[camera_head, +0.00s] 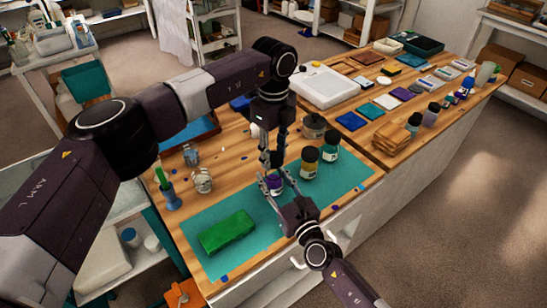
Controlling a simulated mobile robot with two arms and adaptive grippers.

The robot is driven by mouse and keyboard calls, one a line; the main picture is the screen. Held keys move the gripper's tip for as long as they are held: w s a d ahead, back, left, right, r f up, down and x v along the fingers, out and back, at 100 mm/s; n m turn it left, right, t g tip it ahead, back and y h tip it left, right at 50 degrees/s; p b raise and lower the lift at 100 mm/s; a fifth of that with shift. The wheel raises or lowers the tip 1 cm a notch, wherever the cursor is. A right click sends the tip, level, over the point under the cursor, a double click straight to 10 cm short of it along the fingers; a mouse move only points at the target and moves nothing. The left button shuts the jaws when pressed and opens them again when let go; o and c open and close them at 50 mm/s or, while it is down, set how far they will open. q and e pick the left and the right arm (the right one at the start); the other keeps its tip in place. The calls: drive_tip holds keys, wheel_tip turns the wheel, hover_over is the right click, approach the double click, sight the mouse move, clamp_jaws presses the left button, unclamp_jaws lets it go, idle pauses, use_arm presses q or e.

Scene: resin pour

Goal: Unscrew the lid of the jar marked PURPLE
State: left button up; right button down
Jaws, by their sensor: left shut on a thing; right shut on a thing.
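The purple jar (274,184) stands on the teal mat (339,183), small in view and partly covered by both grippers. Its label is too small to read. My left gripper (272,160) points straight down over the jar and is shut on its top, where the lid is; the fingers hide much of the lid. My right gripper (274,181) reaches in from the lower right and is shut around the jar's body. Whether the lid is seated or turned on the jar cannot be made out.
A green block (227,233) lies on the mat in front.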

use_arm(q)
wheel_tip(320, 180, up, 2)
drive_tip(key=shift+r, duration=0.2)
use_arm(e)
drive_tip(key=c, duration=1.2)
unclamp_jaws()
drive_tip(key=shift+o, duration=0.2)
drive_tip(key=shift+s, duration=0.1)
